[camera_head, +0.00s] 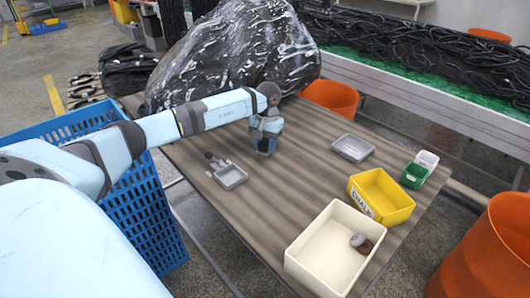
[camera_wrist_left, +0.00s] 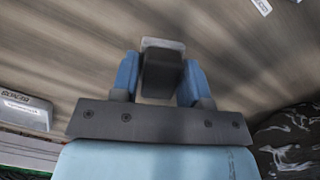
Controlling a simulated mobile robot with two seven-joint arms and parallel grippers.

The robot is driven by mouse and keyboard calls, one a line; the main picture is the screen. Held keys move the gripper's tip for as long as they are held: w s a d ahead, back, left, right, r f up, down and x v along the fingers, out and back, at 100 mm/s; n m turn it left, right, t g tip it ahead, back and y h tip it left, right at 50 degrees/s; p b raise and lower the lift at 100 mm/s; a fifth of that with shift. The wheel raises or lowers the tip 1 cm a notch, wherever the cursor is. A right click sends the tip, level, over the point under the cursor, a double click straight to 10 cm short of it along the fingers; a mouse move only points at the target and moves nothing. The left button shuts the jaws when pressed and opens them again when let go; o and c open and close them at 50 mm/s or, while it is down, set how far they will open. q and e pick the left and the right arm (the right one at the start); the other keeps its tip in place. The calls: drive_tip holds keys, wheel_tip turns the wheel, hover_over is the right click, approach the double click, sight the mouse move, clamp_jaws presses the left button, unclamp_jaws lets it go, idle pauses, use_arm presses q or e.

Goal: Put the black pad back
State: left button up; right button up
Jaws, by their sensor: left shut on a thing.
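My left gripper (camera_head: 265,148) points down over the back middle of the wooden table. In the left wrist view its two blue fingers (camera_wrist_left: 162,82) are shut on a dark block with a light grey end, which appears to be the black pad (camera_wrist_left: 162,75). In the head view the fingers and hand mostly hide the held pad, and I cannot tell whether it touches the table. My right gripper is out of view.
A yellow bin (camera_head: 380,196), cream bin (camera_head: 318,272) holding small items, and green cup (camera_head: 413,176) stand rightward. A black-wrapped bulk (camera_head: 235,55) rises behind; a blue crate (camera_head: 150,215) stands left.

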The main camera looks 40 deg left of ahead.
sight(265, 151)
use_arm(q)
drive_tip(key=shift+f, duration=1.55)
drive_tip(key=shift+f, duration=0.1)
drive_tip(key=shift+f+b, duration=0.15)
drive_tip(key=shift+b, duration=0.2)
drive_tip(key=o, duration=0.9)
drive_tip(key=shift+r, duration=0.2)
drive_tip(key=r, duration=0.4)
drive_tip(key=w+r+p, duration=0.1)
drive_tip(key=r, duration=0.3)
drive_tip(key=r+p, duration=0.1)
drive_tip(key=r, duration=0.3)
drive_tip(key=shift+w+a, duration=0.2)
drive_tip(key=shift+a, duration=0.05)
